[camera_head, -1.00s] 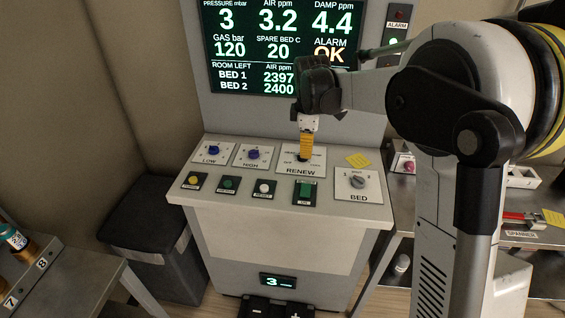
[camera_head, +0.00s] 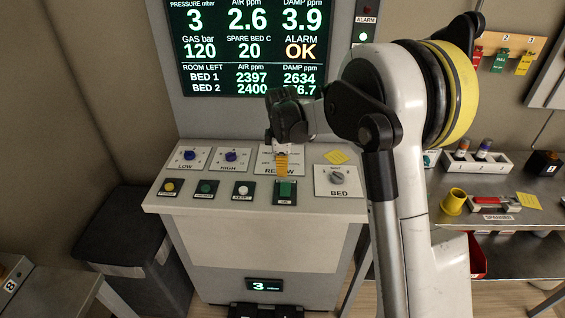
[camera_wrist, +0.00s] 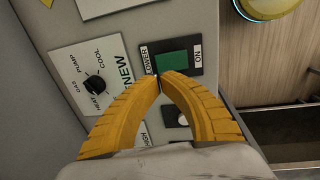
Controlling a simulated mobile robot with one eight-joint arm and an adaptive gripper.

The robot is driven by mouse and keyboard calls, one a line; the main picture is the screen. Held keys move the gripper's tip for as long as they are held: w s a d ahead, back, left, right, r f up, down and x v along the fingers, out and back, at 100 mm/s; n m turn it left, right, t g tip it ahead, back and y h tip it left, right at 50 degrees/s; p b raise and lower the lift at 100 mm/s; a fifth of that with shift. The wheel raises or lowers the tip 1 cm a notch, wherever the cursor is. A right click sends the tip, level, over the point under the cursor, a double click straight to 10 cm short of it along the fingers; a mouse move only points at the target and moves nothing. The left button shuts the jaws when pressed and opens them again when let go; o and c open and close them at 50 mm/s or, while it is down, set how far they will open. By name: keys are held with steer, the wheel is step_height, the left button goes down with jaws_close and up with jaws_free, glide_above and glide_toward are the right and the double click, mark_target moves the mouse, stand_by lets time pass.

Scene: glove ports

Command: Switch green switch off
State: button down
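The green switch (camera_head: 286,191) is a rectangular green rocker on a black plate in the front row of the sloped panel. It also shows in the wrist view (camera_wrist: 172,62), between white labels, one of them reading ON. My gripper (camera_head: 282,177) has yellow ribbed fingers and points down just behind the switch. In the wrist view my gripper (camera_wrist: 158,77) has its fingertips together, with nothing between them, at the edge of the switch plate. I cannot tell whether the tips touch the plate. The switch's tilt is not clear.
The RENEW dial (camera_wrist: 95,85) is close beside my fingers. The BED dial (camera_head: 337,177) is right of the switch; a white button (camera_head: 242,190) and a round green button (camera_head: 206,188) are left. A display (camera_head: 250,50) stands behind. A side table (camera_head: 500,215) holds tools.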

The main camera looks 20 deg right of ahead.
mark_target(283, 183)
steer(key=f, duration=0.3)
steer(key=f+b, duration=0.1)
steer(key=shift+w+f, duration=0.25)
steer(key=shift+f, duration=0.15)
steer(key=shift+w+d+f+b, duration=0.1)
steer(key=shift+f+b, duration=0.3)
steer(key=shift+f, duration=0.05)
steer(key=shift+r+p, duration=0.5)
steer(key=shift+r, duration=0.3)
